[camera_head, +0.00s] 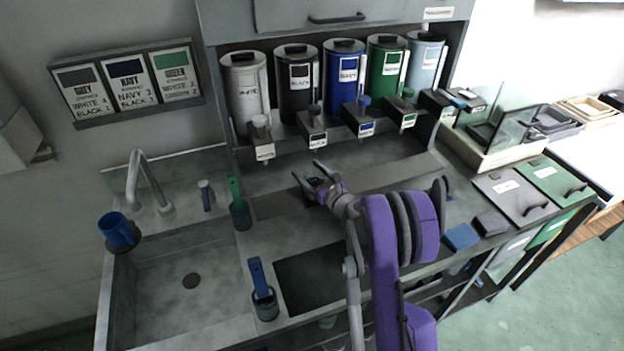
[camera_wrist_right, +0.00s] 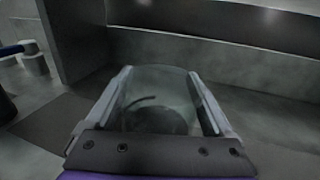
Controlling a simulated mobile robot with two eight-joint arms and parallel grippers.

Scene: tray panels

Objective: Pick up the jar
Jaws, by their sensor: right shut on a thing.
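A clear, see-through jar (camera_wrist_right: 158,95) shows in the right wrist view between the two fingers of my right gripper (camera_wrist_right: 160,88). The fingers lie along both sides of the jar and are shut on it. Something dark shows through the jar's lower part; I cannot tell if it is inside. In the head view my right gripper (camera_head: 307,175) is over the counter below the row of dispensers, and the jar is too small and faint there to make out well. My left gripper is not in view.
A row of canister dispensers (camera_head: 340,80) stands behind the gripper. A sink (camera_head: 190,280) with a tap (camera_head: 148,185) is at left. Blue (camera_head: 262,285) and green (camera_head: 238,200) handled tools stand in cups nearby. A dark recessed panel (camera_head: 315,280) lies in the counter.

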